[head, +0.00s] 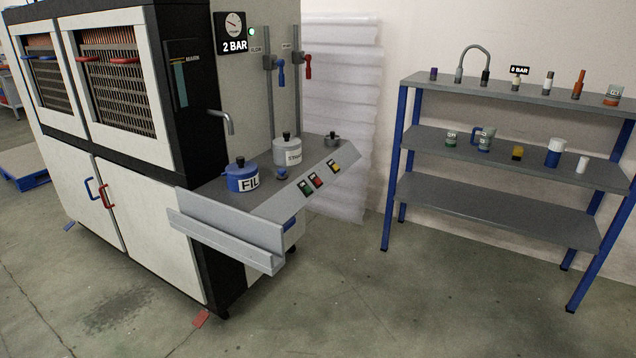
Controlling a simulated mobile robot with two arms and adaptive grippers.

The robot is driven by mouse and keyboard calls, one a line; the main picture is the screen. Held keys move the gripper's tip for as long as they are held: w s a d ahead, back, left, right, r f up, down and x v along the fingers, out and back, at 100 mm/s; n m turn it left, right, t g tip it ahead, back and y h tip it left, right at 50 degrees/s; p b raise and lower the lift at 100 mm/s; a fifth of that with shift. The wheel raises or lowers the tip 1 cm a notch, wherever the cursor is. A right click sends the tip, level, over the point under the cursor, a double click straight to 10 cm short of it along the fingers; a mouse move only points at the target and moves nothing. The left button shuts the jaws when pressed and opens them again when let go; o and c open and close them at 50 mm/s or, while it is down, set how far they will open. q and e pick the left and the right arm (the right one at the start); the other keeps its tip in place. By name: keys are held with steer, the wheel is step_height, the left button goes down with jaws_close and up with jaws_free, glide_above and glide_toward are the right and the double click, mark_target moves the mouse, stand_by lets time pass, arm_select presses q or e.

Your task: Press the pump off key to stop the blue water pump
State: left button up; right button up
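A large white and black machine (150,175) stands at the left. Its grey front console (275,205) carries a green key (305,188), a red key (317,181) and a yellow key (333,167) on the sloped face. Their labels are too small to read, so I cannot tell which is the pump off key. A blue pot (241,178) marked "FIL" stands on the console. A blue part (290,222) shows under the console edge. I cannot tell whether either is the water pump. Neither of my grippers is in view.
A grey shelf rack (490,205) with blue posts stands at the right, holding several small items. A grey trough (230,235) juts out in front. The floor (370,305) before the console and rack is clear.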

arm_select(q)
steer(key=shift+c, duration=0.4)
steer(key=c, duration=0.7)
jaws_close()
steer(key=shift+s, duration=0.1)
